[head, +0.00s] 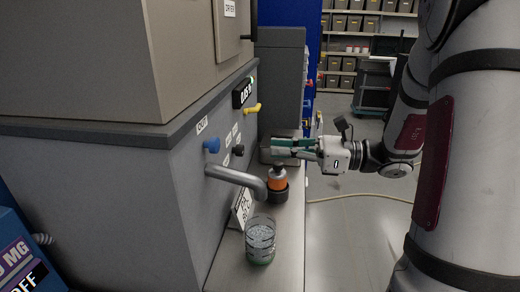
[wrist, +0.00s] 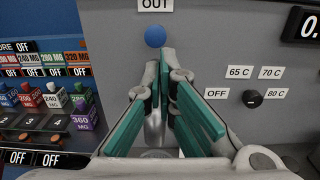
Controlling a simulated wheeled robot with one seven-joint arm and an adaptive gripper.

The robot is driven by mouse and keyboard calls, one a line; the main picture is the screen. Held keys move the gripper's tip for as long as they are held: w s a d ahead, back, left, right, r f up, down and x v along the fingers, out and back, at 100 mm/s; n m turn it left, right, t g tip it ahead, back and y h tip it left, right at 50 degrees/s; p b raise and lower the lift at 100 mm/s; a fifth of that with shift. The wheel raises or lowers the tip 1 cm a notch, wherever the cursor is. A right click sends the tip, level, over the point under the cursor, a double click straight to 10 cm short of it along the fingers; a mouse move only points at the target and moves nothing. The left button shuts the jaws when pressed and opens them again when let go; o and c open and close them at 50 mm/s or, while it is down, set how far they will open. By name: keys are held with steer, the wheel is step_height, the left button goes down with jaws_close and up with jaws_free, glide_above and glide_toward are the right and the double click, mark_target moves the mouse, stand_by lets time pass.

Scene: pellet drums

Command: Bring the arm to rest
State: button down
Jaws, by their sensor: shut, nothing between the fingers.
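My gripper (head: 280,147) has green finger pads and reaches in from the right, level, in front of the grey machine (head: 185,200). It is shut and empty. In the head view it is above the ledge, near an orange and black object (head: 277,184). In the wrist view the fingers (wrist: 167,65) point at the machine's front, with their tips just below the blue knob (wrist: 155,36) marked OUT. I cannot tell whether they touch anything. My arm comes down along the right side of the head view.
A clear glass (head: 260,243) with pale contents stands on the ledge (head: 280,275) below the metal spout (head: 238,180). A yellow lever (head: 253,108) and black dial (wrist: 252,98) stick out of the machine. A cable (head: 350,197) lies on the floor. Shelves (head: 355,25) stand behind.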

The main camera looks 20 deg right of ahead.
steer(key=shift+s+d, duration=0.35)
steer(key=shift+d, duration=0.1)
steer(key=s+a+f+n+g+h, duration=0.1)
steer(key=s+a+n+g+h, duration=0.4)
steer(key=s+a+n+g, duration=0.6)
steer(key=s+d+r+n+t+h, duration=0.2)
steer(key=s+n+t+h, duration=0.4)
steer(key=n+h, duration=0.4)
steer(key=s+n, duration=0.1)
steer(key=n, duration=0.2)
steer(key=shift+d+n+t, duration=0.25)
steer(key=shift+n+t, duration=0.05)
steer(key=shift+t, duration=0.1)
